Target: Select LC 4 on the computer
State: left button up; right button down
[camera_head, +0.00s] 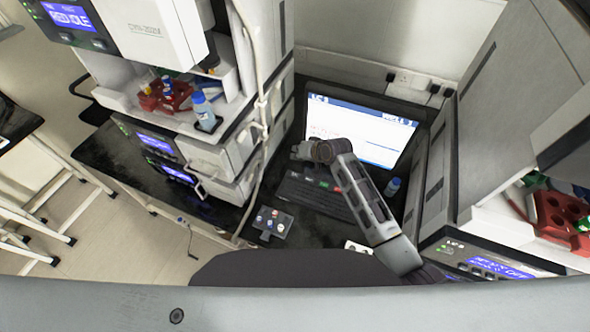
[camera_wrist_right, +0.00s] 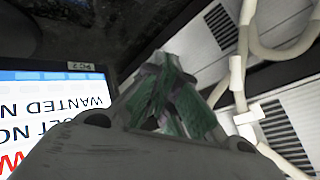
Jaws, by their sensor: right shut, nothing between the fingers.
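The computer screen (camera_head: 370,132) is lit, white with a blue band along its top, and stands at the back between the column stacks. Its text is too small to read in the head view. In the wrist view, part of the screen (camera_wrist_right: 50,120) shows upside down at the left, with large letters and a small label on its frame. The black keyboard (camera_head: 312,196) lies in front of the screen, partly behind my right arm. My right gripper (camera_head: 298,151) is shut and empty, near the screen's left side. Its fingers (camera_wrist_right: 172,92) meet in the wrist view. My left gripper is not in view.
A tall instrument stack (camera_head: 215,155) stands left of the computer, with white tubing (camera_head: 262,110) down its side. Another stack (camera_head: 500,130) stands close on the right. A small dark holder with vials (camera_head: 270,226) and a small bottle (camera_head: 392,187) stand on the black bench.

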jog(key=shift+s, duration=0.1)
dwell(0.4)
jog(key=b, duration=0.5)
send_over(297, 173)
jog(key=shift+f, duration=3.15)
jog(key=shift+f+b, duration=0.5)
jog(key=shift+f, duration=0.7)
jog(key=shift+f, duration=0.85)
jog(key=shift+r, duration=0.1)
jog(key=shift+r+p, duration=0.75)
jog(key=shift+p, duration=0.2)
jog(key=shift+r, duration=0.1)
